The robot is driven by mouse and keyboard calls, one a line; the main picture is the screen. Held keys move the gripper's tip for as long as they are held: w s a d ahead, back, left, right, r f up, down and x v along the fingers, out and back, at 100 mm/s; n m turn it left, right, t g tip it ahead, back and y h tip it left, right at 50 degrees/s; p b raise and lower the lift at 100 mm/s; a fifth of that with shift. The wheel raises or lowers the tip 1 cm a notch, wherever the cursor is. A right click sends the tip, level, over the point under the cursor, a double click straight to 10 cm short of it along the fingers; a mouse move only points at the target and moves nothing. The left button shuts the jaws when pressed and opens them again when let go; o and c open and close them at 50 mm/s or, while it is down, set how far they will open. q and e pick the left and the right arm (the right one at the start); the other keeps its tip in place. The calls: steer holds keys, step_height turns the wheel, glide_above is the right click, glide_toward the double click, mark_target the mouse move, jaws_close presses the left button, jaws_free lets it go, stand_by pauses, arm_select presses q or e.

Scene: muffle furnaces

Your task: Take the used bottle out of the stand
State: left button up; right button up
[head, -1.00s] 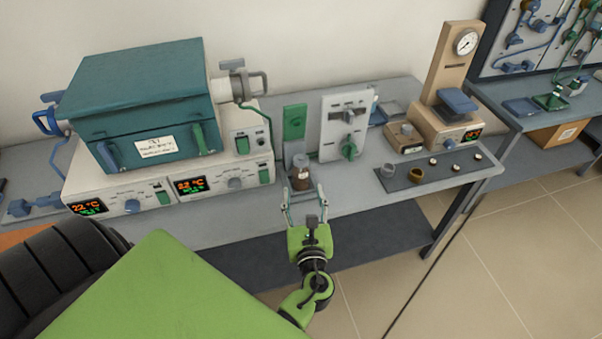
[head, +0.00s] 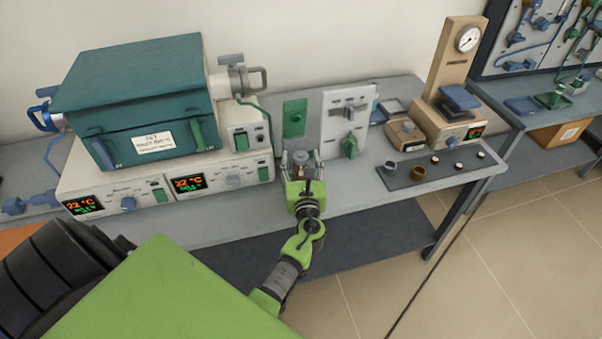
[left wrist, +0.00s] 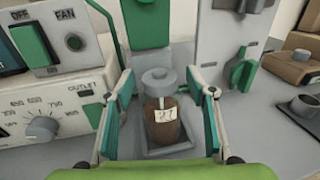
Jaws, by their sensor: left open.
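The used bottle (left wrist: 164,122) is brown with a white label and a grey cap. It stands upright in a grey stand (left wrist: 152,151) on the bench, below a green panel. In the head view the bottle (head: 303,160) is mostly hidden behind my left gripper (head: 301,160). In the left wrist view my left gripper (left wrist: 162,95) is open, with one finger on each side of the bottle. Gaps show between the fingers and the bottle. My right gripper is not in view.
A teal furnace (head: 135,95) on white control units stands at the left. A white panel with a green knob (head: 347,122) stands close to the right of the bottle. A dark mat (head: 445,164) with small pots lies further right. The bench front is clear.

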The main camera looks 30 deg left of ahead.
arm_select(q)
steer(key=shift+w+a, duration=0.25)
steer(key=shift+w, duration=0.1)
steer(key=shift+c, duration=0.4)
jaws_close()
steer(key=shift+r, duration=0.2)
